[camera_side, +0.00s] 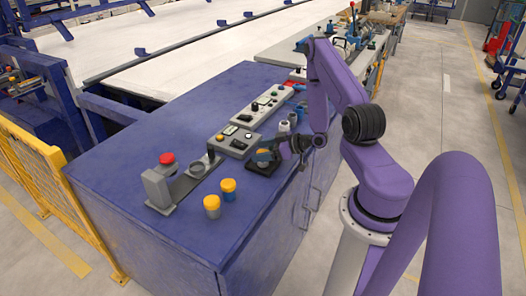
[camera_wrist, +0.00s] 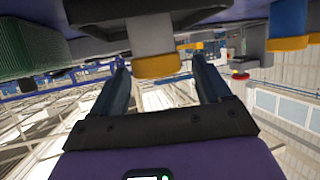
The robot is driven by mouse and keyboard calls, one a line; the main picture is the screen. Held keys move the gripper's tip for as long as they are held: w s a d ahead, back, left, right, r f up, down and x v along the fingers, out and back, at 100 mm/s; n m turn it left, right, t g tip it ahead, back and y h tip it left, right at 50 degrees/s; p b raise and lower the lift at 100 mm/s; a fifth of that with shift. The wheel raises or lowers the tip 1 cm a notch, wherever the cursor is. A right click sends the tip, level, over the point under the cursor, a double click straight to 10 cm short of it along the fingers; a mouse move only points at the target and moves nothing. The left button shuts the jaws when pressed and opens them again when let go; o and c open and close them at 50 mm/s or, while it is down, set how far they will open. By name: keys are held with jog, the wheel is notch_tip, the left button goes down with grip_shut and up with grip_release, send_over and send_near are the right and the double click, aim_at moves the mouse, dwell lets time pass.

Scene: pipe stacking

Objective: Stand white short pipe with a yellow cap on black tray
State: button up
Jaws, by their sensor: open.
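The black tray (camera_side: 262,169) lies on the blue table near its right edge. In the wrist view, which looks upside down, the tray (camera_wrist: 92,16) is at the top. A short whitish pipe (camera_wrist: 150,35) with a yellow cap (camera_wrist: 158,66) stands upright against the tray there. My gripper (camera_wrist: 160,62) is open, with one finger on each side of the capped pipe and visible gaps to both. In the side view, my gripper (camera_side: 270,153) is low over the tray and hides most of the pipe.
Two more yellow-capped pipes (camera_side: 212,206) (camera_side: 228,189) stand on the table, front left of the tray. A grey fixture with a red button (camera_side: 167,159) and control boxes (camera_side: 236,142) stand behind. Several small pipes (camera_side: 285,127) stand close behind my gripper. The table's front left is clear.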

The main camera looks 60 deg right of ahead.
jog(key=v, duration=0.7)
jog(key=shift+s+r, duration=0.1)
jog(key=shift+s, duration=0.05)
jog(key=w+a+n+g, duration=0.2)
jog(key=w, duration=0.1)
jog(key=w+n+g, duration=0.1)
jog(key=g, duration=0.1)
jog(key=shift+w+a+n, duration=0.2)
jog(key=shift+a+n, duration=0.2)
jog(key=a+r+n+g+h, duration=0.25)
jog(key=a+r+g, duration=0.4)
jog(key=a, duration=0.85)
jog(key=s+a+r+n, duration=0.1)
jog(key=s+a+r, duration=0.2)
jog(key=s, duration=0.4)
jog(key=s+a+r+n+g, duration=0.1)
jog(key=s+a+r, duration=0.2)
jog(key=s, duration=0.4)
jog(key=s+a+r+n+g, duration=0.1)
jog(key=s+a+r, duration=0.1)
jog(key=s+r, duration=0.3)
jog(key=shift+s+a+h, duration=0.35)
jog(key=shift+s+a, duration=0.05)
jog(key=shift+s, duration=0.5)
jog(key=shift+g, duration=0.25)
